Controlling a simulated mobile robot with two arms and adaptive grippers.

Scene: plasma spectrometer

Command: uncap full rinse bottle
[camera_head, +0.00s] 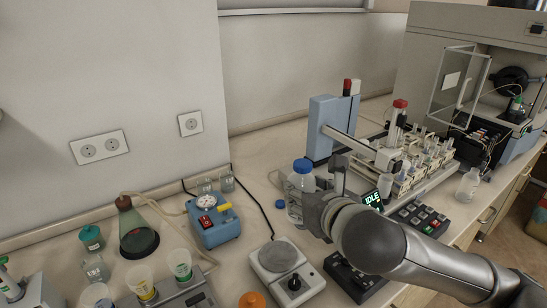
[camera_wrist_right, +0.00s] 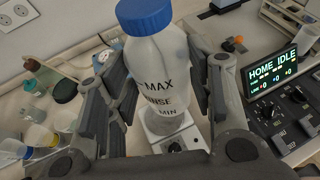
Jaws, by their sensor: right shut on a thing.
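The rinse bottle (camera_head: 294,190) is a clear plastic bottle with a blue cap (camera_head: 302,165) on its top. In the right wrist view the bottle (camera_wrist_right: 158,75) shows MAX, RINSE and MIN markings, and its blue cap (camera_wrist_right: 145,15) is cut by the top edge. My right gripper (camera_head: 318,205) is shut on the bottle's body, with fingers on both sides below the cap. The bottle looks nearly upright; I cannot tell whether its base touches the counter. My left gripper is not in view.
A white hotplate (camera_head: 286,270) stands in front of the bottle. A blue device (camera_head: 214,224) and a flask (camera_head: 137,232) stand to the left. An autosampler with a blue column (camera_head: 333,122) stands behind, right.

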